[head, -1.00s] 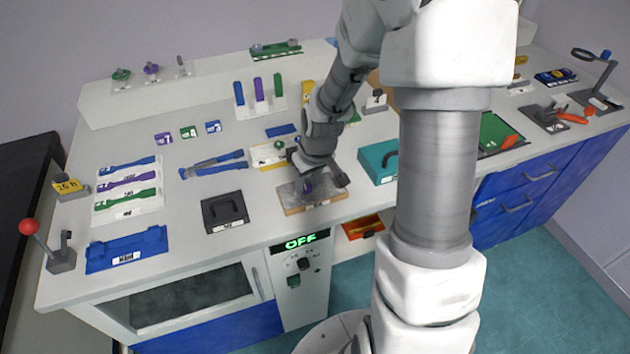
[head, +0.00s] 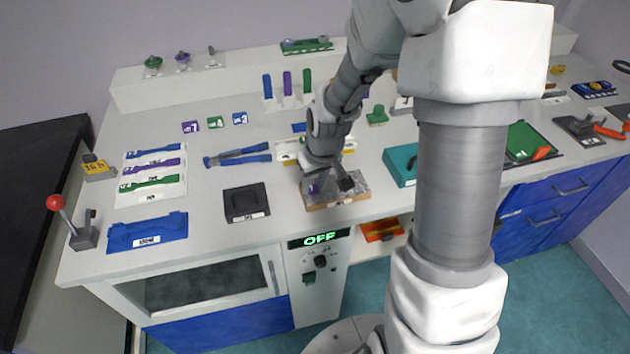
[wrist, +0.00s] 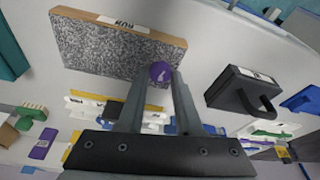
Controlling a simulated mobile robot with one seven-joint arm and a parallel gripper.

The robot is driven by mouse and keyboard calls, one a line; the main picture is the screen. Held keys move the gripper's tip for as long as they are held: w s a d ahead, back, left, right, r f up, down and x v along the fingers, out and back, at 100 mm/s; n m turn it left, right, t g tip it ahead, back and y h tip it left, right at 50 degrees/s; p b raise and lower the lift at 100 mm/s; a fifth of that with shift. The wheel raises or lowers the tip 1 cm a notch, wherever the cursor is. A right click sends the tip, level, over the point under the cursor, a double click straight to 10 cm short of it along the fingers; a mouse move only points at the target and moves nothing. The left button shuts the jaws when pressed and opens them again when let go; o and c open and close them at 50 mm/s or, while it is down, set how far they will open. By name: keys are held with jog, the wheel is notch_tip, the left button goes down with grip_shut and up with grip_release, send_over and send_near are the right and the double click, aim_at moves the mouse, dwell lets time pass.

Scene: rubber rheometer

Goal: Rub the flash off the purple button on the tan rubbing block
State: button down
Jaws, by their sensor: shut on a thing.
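The purple button (wrist: 160,72) is a small round disc pinched between the fingertips of my gripper (wrist: 158,80). The tan rubbing block (wrist: 112,48) has a speckled grey face and a tan edge, and in the wrist view the button overlaps its border. In the head view the rubbing block (head: 345,197) lies near the counter's front edge. My gripper (head: 317,184) and the purple button (head: 314,189) are over the block's left end there. I cannot tell whether the button touches the block. Flash on the button is too small to make out.
A black handled box (head: 246,203) stands left of the block, with clear counter between. A teal box (head: 402,164) stands to its right. Blue tongs (head: 237,156) lie behind left. Below the counter front is a panel reading OFF (head: 320,239).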

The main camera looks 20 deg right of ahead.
jog(key=shift+d+r+p, duration=0.1)
jog(key=shift+r+p, duration=2.4)
jog(key=shift+r, duration=1.05)
jog(key=shift+f, duration=0.1)
